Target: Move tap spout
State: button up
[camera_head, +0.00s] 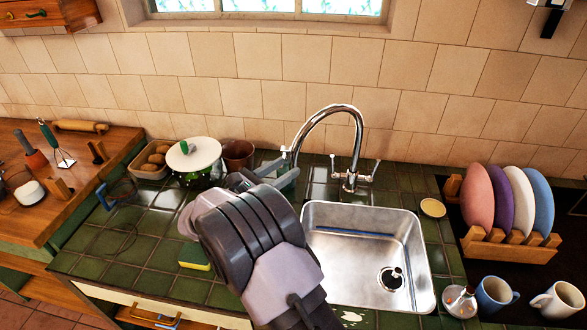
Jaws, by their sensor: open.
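The tap spout (318,115) is a chrome arch rising from the tap base (350,180) behind the sink. It curves over to the left, and its free end hangs left of the sink basin (350,218). My gripper (264,171) is open, with its fingers just left of and below the spout's free end. I cannot tell whether a finger touches the spout. My wrist hides the basin's left edge and part of the counter.
A plate rack (510,246) with several plates and two mugs (494,294) stand right of the sink. A lidded bowl (196,160), a brown pot (238,154) and a yellow-green sponge (195,258) are to the left. The tiled wall (300,65) closes off the back.

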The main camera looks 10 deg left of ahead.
aim_at(293, 165)
jog(key=shift+b+x, duration=0.3)
jog(key=shift+x, duration=1.65)
grip_shut()
